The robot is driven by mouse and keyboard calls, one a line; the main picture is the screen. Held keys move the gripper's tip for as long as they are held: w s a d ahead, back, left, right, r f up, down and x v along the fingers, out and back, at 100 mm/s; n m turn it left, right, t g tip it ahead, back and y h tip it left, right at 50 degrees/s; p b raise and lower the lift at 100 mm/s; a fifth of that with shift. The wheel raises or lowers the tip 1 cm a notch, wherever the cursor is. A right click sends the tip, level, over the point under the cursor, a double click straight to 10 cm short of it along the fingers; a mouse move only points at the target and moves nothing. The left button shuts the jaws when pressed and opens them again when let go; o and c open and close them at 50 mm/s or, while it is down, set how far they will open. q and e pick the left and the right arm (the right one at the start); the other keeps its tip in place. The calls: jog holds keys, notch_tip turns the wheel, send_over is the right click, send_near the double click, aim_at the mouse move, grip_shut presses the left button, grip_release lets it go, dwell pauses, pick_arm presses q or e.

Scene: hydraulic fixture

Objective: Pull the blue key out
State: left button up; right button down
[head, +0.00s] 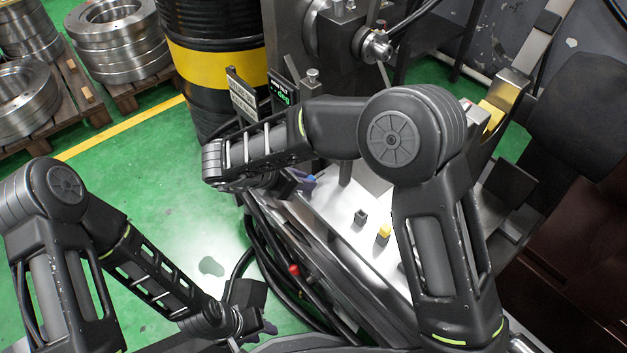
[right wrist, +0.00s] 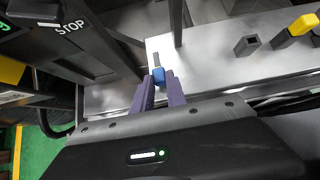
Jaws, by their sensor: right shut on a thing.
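The blue key (right wrist: 158,75) is between the purple fingertips of my right gripper (right wrist: 159,84) in the right wrist view. The gripper is shut on its blue head. A narrow grey shank shows beyond the head, over the pale metal top; I cannot tell whether its tip sits in a hole. In the head view my right gripper (head: 304,181) is at the left edge of the metal top, partly hidden under my forearm. My left gripper (head: 262,328) is low at the bottom of the head view, away from the fixture; its jaw opening is not clear.
A dark square block (head: 360,217) and a yellow-topped block (head: 384,232) stand on the metal top (head: 345,195). Black hoses (head: 270,265) run along its left side. A black and yellow drum (head: 212,65) stands behind. A STOP panel (right wrist: 75,40) is close by.

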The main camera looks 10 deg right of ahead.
jog(key=shift+f, duration=0.4)
jog(key=c, duration=1.3)
grip_release()
jog(key=shift+o, duration=0.2)
jog(key=shift+r, duration=0.1)
jog(key=p+v, duration=0.2)
jog(key=v, duration=0.5)
jog(key=shift+a+r, duration=0.2)
jog(key=shift+a, duration=0.05)
jog(key=shift+s, duration=0.15)
